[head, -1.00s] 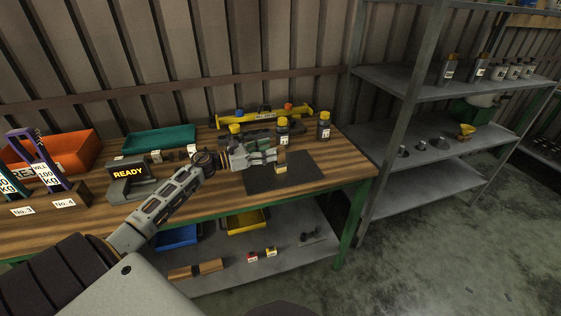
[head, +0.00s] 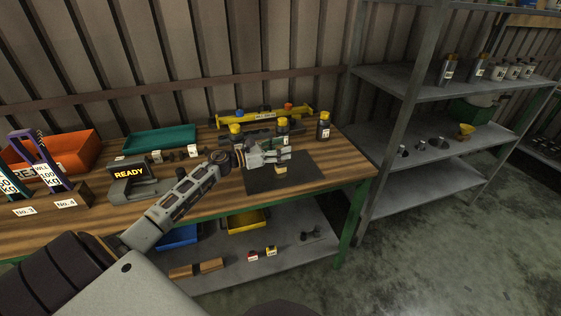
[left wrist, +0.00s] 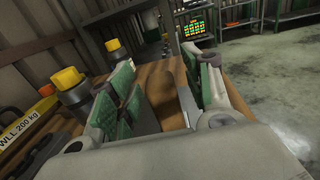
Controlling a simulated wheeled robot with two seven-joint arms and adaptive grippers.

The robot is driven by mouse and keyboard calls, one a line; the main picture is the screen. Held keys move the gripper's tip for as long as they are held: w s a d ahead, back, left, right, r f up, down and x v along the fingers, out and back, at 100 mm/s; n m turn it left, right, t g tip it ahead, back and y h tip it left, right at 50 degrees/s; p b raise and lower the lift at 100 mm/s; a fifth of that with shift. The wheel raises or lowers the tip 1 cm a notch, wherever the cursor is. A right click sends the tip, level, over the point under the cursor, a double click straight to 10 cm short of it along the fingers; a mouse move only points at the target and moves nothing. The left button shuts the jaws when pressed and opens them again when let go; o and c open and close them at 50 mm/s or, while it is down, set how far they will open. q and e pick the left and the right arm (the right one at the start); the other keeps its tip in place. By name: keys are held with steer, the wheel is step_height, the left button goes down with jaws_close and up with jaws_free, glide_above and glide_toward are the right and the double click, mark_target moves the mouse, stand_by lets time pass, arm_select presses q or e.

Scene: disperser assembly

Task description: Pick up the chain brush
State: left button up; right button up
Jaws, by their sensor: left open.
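What looks like the chain brush (head: 281,169), a small block with a pale lower part, stands on the dark mat (head: 262,183) on the workbench. My left gripper (head: 287,155) is open, with its fingers just above and in front of the brush's upper part, hiding it in the head view. In the left wrist view, the open left gripper (left wrist: 165,90) has green-padded fingers on both sides of a brown wooden surface (left wrist: 152,78). I cannot tell whether that is the brush or the bench top. Contact with the brush cannot be made out. My right gripper is not in view.
Yellow-capped bottles (head: 324,127) stand behind and right of the gripper. A yellow lifting beam (head: 262,115) lies along the back. A teal tray (head: 160,138), an orange bin (head: 70,150) and a READY device (head: 130,180) are to the left. The mat's right part is clear.

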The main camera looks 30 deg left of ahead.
arm_select(q)
jaws_close()
stand_by(0.5)
steer(key=shift+r, duration=0.1)
step_height(320, 180, up, 8)
steer(key=shift+r, duration=0.95)
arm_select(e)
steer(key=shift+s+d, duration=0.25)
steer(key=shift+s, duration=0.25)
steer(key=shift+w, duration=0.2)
